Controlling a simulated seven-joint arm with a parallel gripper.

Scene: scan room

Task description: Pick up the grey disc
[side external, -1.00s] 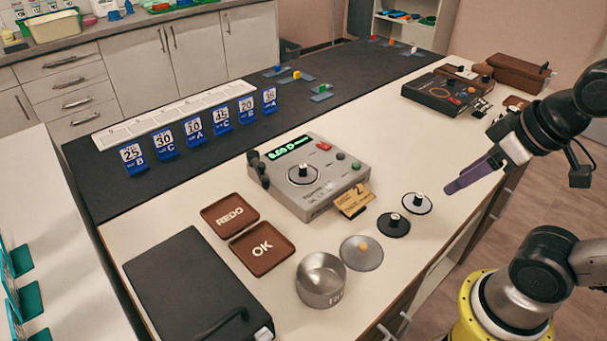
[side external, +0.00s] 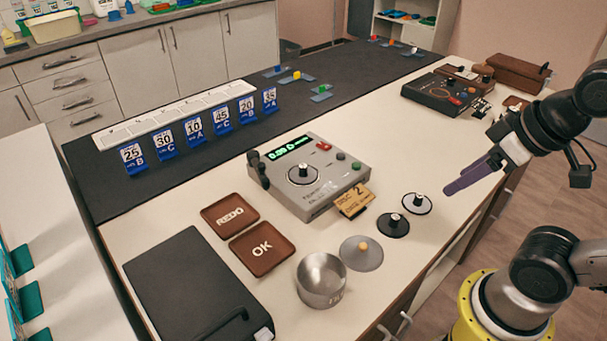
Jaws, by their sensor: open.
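A grey disc (side external: 361,256) with a small tan knob lies flat on the pale worktop, just right of the metal pot. A black disc (side external: 393,229) with a pale knob and a white disc (side external: 417,206) with a black knob lie farther back to its right. My gripper (side external: 463,178), with purple fingers, is open and empty. It is up and to the right of the three discs, nearest the white one, and appears raised above the worktop edge. Nothing covers the grey disc.
The metal pot (side external: 321,281) stands close to the grey disc. A grey device (side external: 325,200) with a lit display and a yellow card (side external: 354,201) sits behind. Brown REDO (side external: 230,215) and OK (side external: 262,249) trays are to the left. The worktop's front edge runs close by the discs.

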